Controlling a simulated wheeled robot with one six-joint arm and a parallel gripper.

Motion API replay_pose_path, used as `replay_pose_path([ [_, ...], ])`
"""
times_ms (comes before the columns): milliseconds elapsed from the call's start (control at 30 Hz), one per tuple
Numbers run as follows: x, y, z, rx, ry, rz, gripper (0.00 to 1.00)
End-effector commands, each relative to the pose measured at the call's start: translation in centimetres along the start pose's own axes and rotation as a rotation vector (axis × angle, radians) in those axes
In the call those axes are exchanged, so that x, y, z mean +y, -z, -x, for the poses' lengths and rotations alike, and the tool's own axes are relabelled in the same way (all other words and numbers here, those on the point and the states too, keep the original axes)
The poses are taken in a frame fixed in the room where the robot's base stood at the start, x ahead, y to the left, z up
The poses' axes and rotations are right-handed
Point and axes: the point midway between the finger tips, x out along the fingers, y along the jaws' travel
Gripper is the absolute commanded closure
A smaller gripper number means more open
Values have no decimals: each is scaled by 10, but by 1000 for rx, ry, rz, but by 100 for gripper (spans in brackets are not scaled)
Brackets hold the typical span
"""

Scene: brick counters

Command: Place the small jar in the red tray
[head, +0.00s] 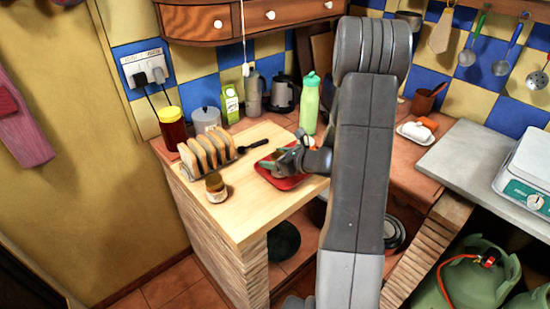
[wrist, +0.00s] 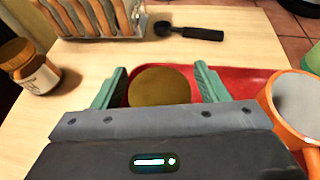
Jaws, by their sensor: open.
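A small jar (head: 216,188) with a brown lid and pale label stands upright near the front edge of the wooden counter. It also shows at the left of the wrist view (wrist: 28,68), apart from my gripper. The red tray (head: 287,184) lies to its right, partly hidden by my gripper (head: 285,160). In the wrist view, my gripper (wrist: 158,88) is open over the tray (wrist: 240,77). A round brown-gold top (wrist: 160,85) shows between its fingers. Its lower part is hidden, and I cannot tell what it belongs to or whether the fingers touch it.
An orange mug (wrist: 290,100) is close to the right finger. A toast rack (head: 208,153) and a black-handled utensil (head: 254,145) lie behind and left of the tray. A green bottle (head: 309,105) stands behind it. Bare wood lies between jar and tray.

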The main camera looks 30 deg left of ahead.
Motion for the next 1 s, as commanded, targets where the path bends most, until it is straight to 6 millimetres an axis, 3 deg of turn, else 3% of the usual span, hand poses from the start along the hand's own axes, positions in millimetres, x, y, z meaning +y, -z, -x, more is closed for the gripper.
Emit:
replay_pose_path([
  [200,0,-4,4,0,1,0,33],
  [700,-1,-2,102,0,4,1,33],
  [1000,0,-2,122,0,0,0,33],
])
